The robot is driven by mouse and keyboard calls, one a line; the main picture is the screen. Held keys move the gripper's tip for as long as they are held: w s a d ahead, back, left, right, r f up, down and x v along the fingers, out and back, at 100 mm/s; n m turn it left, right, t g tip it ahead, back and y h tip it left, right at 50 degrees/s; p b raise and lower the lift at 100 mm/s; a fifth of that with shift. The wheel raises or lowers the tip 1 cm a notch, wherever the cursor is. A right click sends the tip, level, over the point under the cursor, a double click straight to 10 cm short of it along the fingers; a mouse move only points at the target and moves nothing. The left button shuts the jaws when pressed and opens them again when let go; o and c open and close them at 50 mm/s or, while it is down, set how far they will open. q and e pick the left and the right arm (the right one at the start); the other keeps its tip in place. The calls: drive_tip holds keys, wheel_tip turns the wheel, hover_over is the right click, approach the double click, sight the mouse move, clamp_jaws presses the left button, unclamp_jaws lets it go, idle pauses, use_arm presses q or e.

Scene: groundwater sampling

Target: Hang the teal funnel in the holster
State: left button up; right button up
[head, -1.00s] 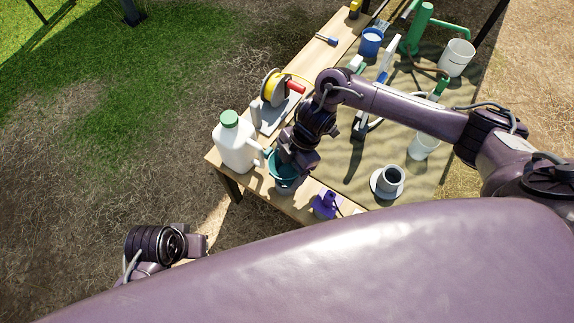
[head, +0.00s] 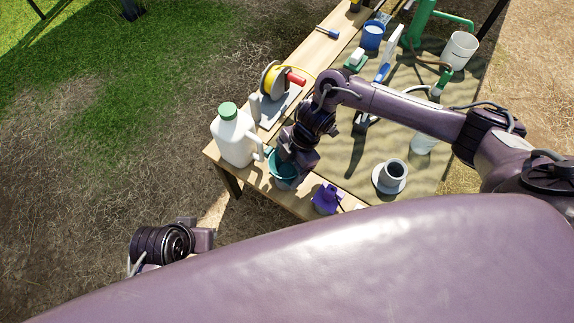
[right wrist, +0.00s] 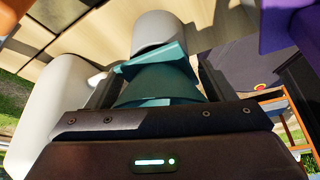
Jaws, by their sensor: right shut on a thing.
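The teal funnel (head: 280,171) is at the near left end of the wooden table in the head view, beside the white jug. My right gripper (head: 291,163) is shut on it; in the right wrist view the funnel (right wrist: 158,84) shows between the fingers. A pale grey rounded thing (right wrist: 160,30) lies just beyond the funnel there; I cannot tell whether they touch. I cannot clearly make out the holster; the gripper and funnel cover that spot. My left gripper (head: 203,238) is at the lower left, off the table, away from the funnel; its finger opening is not clear.
The white jug (head: 232,140) with a green cap stands just left of the funnel. A purple thing (head: 327,199) and a grey cylinder on a round base (head: 391,178) stand to the right. The yellow reel (head: 273,82) is behind. The mat (head: 345,165) has some free room.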

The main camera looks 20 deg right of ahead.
use_arm(q)
drive_tip(key=shift+a+f, duration=0.1)
use_arm(e)
drive_tip(key=shift+f, duration=0.3)
drive_tip(key=shift+f, duration=0.2)
use_arm(q)
drive_tip(key=shift+w+f, duration=0.1)
drive_tip(key=shift+w, duration=0.05)
use_arm(e)
drive_tip(key=o, duration=1)
drive_tip(key=shift+o, duration=0.2)
use_arm(q)
drive_tip(key=shift+s+a+r+n+g+y+p, duration=0.15)
drive_tip(key=shift+s+a+r+g+p, duration=0.1)
drive_tip(key=shift+a+p, duration=0.25)
drive_tip(key=shift+s+a+r+n+g+y+p, duration=0.15)
drive_tip(key=shift+s+a+r+g+p, duration=0.1)
drive_tip(key=shift+a+p, duration=0.15)
use_arm(e)
drive_tip(key=v, duration=0.7)
drive_tip(key=shift+d+r, duration=0.2)
drive_tip(key=shift+r, duration=0.15)
